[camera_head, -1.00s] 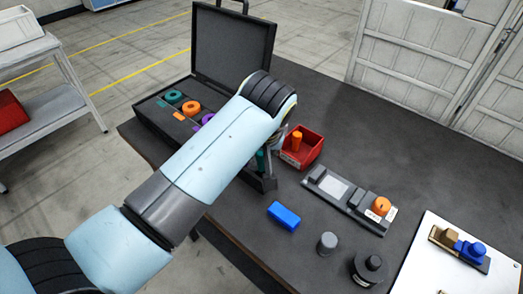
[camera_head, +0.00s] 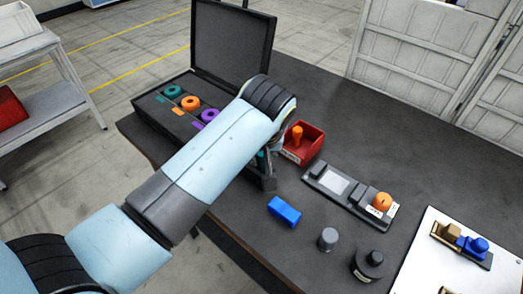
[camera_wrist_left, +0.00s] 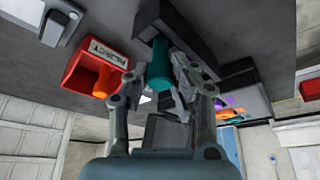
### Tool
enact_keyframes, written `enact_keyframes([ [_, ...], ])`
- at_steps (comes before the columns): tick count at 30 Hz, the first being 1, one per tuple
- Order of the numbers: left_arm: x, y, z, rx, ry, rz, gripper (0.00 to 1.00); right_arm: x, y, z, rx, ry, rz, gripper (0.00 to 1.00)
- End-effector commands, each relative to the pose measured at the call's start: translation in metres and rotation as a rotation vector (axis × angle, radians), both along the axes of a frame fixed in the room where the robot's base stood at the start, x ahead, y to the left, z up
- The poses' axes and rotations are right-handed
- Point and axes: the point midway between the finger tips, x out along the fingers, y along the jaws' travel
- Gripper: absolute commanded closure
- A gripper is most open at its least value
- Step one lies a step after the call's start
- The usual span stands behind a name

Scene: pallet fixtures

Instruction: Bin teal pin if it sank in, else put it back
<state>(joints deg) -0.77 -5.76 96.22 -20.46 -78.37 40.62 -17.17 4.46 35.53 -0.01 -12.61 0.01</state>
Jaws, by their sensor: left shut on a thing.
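In the left wrist view the teal pin (camera_wrist_left: 158,54) stands between the fingers of my left gripper (camera_wrist_left: 160,76), which is shut on it. The pin's far end is beside a dark block (camera_wrist_left: 196,30); I cannot tell whether it is seated in a hole there. In the head view my arm hides most of the gripper, and only a sliver of the teal pin (camera_head: 262,160) shows. The red bin (camera_head: 314,145), marked REJECT in the wrist view (camera_wrist_left: 77,72), stands just right of the gripper with an orange pin (camera_head: 297,134) in it. My right gripper is not in view.
An open black case (camera_head: 150,123) holds teal, orange and purple rings. The table's back right is clear.

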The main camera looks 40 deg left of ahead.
Motion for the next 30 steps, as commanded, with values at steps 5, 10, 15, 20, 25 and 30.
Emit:
enact_keyframes([
  [5,0.0,0.0001,-0.0022,0.0,0.0,0.0,1.0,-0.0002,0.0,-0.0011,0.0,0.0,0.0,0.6],
  [10,0.0,0.0001,-0.002,0.0,0.0,0.0,1.0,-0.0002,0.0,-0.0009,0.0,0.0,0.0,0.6],
  [15,0.0,0.0001,-0.0019,0.0,0.0,0.0,0.58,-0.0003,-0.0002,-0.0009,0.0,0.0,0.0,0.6],
  [20,0.0,0.0,-0.0019,0.0,0.0,0.0,0.51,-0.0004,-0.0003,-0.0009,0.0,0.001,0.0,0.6],
  [25,-0.0002,0.0,-0.002,0.0,0.0,0.0,0.4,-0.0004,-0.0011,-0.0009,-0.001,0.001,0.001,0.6],
  [30,-0.0002,0.0,-0.002,0.0,0.0,0.0,0.32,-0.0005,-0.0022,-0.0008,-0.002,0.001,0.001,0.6],
])
